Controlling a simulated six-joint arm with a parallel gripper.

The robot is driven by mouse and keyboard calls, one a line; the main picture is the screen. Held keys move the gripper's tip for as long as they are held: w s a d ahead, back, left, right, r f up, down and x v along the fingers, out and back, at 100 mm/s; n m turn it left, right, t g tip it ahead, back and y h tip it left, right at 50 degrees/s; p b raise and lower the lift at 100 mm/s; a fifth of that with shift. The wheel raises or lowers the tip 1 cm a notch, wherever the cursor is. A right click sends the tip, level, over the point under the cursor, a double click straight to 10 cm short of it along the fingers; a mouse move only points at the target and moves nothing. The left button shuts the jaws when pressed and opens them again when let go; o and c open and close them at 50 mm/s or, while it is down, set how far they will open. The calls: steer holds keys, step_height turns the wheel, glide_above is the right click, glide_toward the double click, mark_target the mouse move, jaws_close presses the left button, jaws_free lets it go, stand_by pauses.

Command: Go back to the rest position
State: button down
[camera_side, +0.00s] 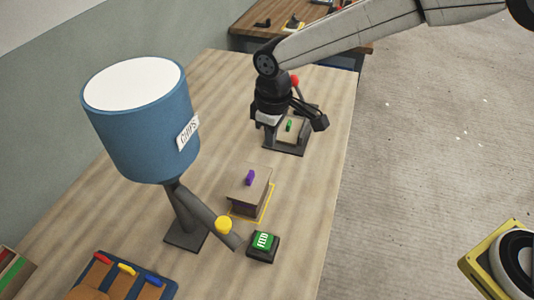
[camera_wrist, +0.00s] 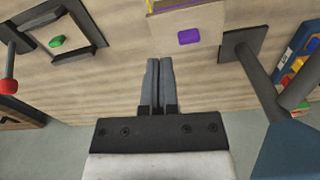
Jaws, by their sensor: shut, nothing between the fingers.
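My gripper (camera_wrist: 160,62) is shut and empty, its two dark fingers side by side in the wrist view. In the side view its dark body hangs over the far part of the table, in front of the fixture with the red-knobbed lever, and hides part of it; the fingertips are hard to make out there. A mould piece with a green handle (camera_side: 289,125) sits in that dark-framed fixture (camera_side: 287,150). A block with a purple handle (camera_side: 250,178) stands nearer the camera on a yellow-outlined spot, apart from my gripper.
A blue hopper (camera_side: 140,130) labelled CHIPS stands at left on a dark post with a sloping chute. A green FEED button (camera_side: 263,241) is beside it. A blue tray (camera_side: 171,291) holds pieces with red, yellow and blue handles. The right table edge is clear.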

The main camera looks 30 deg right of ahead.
steer(key=s+d+m+t, duration=0.1)
steer(key=s+d+m, duration=0.3)
steer(key=s+d, duration=0.4)
steer(key=s+d+f+m+t, duration=0.1)
steer(key=s+d+m, duration=0.2)
steer(key=s+d, duration=0.5)
steer(key=shift+s+d+f+m, duration=0.2)
steer(key=shift+s+d+m, duration=0.15)
steer(key=shift+d, duration=3.85)
steer(key=shift+w, duration=0.1)
